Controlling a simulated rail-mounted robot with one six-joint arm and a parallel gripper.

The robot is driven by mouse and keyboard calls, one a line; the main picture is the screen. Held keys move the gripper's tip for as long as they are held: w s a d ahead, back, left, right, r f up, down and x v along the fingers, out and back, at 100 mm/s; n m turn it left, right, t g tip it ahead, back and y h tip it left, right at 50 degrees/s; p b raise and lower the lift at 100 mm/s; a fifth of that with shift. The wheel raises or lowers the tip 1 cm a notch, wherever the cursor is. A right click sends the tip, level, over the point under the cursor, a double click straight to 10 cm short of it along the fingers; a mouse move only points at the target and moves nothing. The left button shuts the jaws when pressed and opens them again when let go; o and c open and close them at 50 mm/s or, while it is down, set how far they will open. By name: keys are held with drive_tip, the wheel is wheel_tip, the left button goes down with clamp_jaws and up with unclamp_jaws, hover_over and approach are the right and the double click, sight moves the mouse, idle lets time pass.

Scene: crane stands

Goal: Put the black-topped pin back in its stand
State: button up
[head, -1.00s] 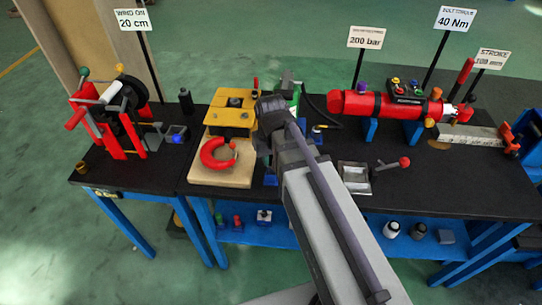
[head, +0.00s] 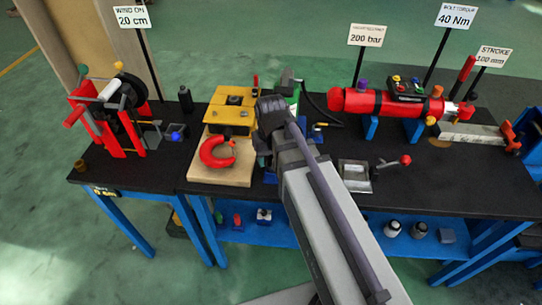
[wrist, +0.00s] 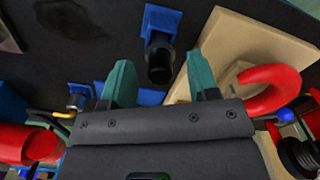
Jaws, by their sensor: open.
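In the wrist view, my gripper (wrist: 158,62) is open, its two teal fingers apart. A black cylindrical top (wrist: 160,66), which looks like the black-topped pin, shows in the gap between them, with no finger visibly touching it. A blue block (wrist: 162,20) lies right beyond it and looks like a stand; I cannot tell whether the pin sits in it. Another blue piece (wrist: 135,94) shows lower down between the fingers, partly hidden by the gripper. In the head view my arm hides the gripper and the pin.
A wooden board (head: 222,177) with a red ring-shaped part (head: 216,153) lies left of my arm. A vise-like metal block (head: 355,174) with a red-knobbed lever stands to the right. A red cylinder (head: 385,104) lies behind. The black table (head: 440,190) is clear at front right.

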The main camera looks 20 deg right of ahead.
drive_tip(key=shift+r+p, duration=2.3)
drive_tip(key=shift+r, duration=0.15)
wheel_tip(320, 180, up, 11)
drive_tip(key=p, duration=1.1)
drive_tip(key=s+f+b, duration=0.1)
drive_tip(key=s, duration=0.5)
drive_tip(key=shift+f, duration=0.2)
drive_tip(key=shift+w, duration=0.1)
